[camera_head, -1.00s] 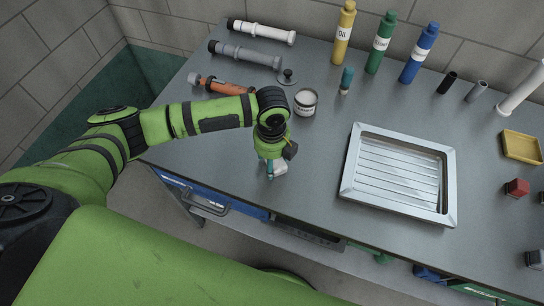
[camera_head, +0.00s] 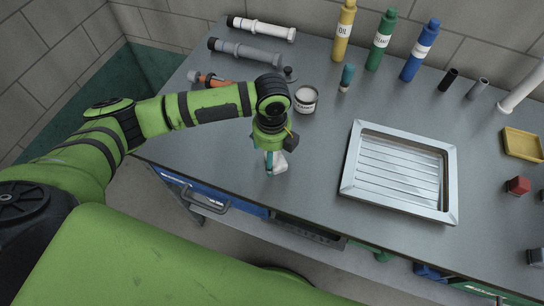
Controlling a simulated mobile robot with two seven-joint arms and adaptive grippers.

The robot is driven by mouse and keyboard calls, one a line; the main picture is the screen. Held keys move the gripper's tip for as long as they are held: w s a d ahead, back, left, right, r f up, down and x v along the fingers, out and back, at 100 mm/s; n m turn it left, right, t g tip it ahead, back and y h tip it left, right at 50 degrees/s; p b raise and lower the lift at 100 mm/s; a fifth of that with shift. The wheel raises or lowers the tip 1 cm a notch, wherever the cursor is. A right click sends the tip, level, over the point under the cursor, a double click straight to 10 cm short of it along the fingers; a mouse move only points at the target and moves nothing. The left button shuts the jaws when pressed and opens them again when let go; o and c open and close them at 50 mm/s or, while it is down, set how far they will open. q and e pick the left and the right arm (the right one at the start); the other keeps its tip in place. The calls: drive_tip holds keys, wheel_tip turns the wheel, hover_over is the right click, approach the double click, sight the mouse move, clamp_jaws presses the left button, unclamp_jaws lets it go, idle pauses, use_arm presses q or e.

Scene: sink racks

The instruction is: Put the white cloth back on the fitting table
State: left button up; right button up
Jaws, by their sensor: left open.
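My left gripper (camera_head: 271,163) points down over the front part of the grey fitting table (camera_head: 310,190), left of the metal tray. It is open. The white cloth (camera_head: 280,163) is a small crumpled piece at the gripper's fingertips, partly hidden by them. It appears to lie on or just above the table top; I cannot tell whether it touches the fingers. My right gripper is not in view.
A metal drain tray (camera_head: 399,173) lies right of the gripper. A white tin (camera_head: 306,99) and a teal-capped bottle (camera_head: 346,77) stand behind it. Pipes (camera_head: 245,52) lie at the back left. Yellow (camera_head: 344,30), green (camera_head: 381,40) and blue (camera_head: 420,50) bottles stand at the back.

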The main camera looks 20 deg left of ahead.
use_arm(q)
wheel_tip(320, 180, up, 10)
drive_tip(key=b, duration=0.1)
drive_tip(key=shift+b, duration=0.35)
